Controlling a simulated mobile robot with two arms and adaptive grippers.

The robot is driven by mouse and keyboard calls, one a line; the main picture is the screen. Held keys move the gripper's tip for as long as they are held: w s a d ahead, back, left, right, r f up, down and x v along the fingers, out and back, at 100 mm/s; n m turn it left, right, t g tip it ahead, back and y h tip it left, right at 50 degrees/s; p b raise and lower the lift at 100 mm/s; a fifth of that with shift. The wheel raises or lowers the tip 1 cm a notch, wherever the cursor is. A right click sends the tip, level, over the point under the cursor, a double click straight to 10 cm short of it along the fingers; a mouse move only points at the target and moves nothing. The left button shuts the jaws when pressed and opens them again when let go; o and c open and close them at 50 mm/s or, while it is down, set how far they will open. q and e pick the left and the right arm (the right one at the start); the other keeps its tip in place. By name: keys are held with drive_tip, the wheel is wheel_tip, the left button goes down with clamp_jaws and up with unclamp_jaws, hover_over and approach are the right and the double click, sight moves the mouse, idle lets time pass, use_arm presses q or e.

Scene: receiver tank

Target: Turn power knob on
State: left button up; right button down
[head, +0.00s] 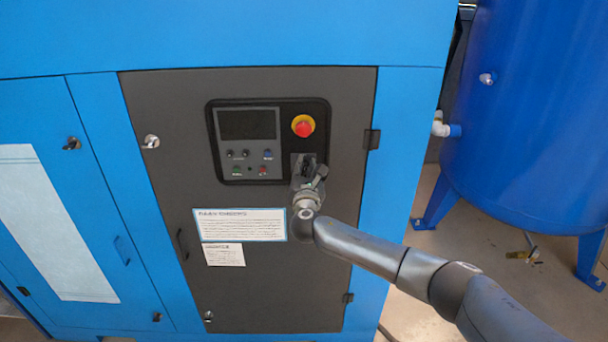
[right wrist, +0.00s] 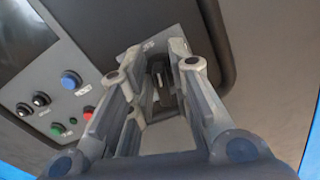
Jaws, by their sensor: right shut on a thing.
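The dark control panel (head: 220,115) is set in the grey door of the blue cabinet. My right gripper (head: 308,166) reaches up to the panel's lower right, below the red emergency stop button (head: 303,126). In the right wrist view its two fingers (right wrist: 157,62) are shut on a small dark part with a light strip, the power knob (right wrist: 157,84). The fingers hide most of the knob, so its turn angle cannot be told. In the head view the gripper covers the knob. My left gripper is not in view.
A dark screen (head: 247,124) sits on the panel above several small buttons and switches; a blue button (right wrist: 71,80) is left of the gripper. White labels (head: 240,225) are on the door below. A blue tank (head: 540,110) stands at the right.

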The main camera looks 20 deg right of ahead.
drive_tip(key=shift+s+d+f+m+b, duration=0.15)
drive_tip(key=shift+f+m+b, duration=0.1)
drive_tip(key=shift+m+b, duration=1.9)
drive_tip(key=shift+w+d+f+m+b, duration=0.1)
drive_tip(key=shift+d+f+m+b, duration=0.1)
drive_tip(key=shift+m+b, duration=1.85)
drive_tip(key=shift+s+d+f+m+b, duration=0.2)
drive_tip(key=shift+m+b, duration=0.95)
drive_tip(key=shift+m, duration=1.95)
drive_tip(key=shift+w+a, duration=0.1)
drive_tip(key=c, duration=1.5)
unclamp_jaws()
drive_tip(key=shift+c, duration=0.2)
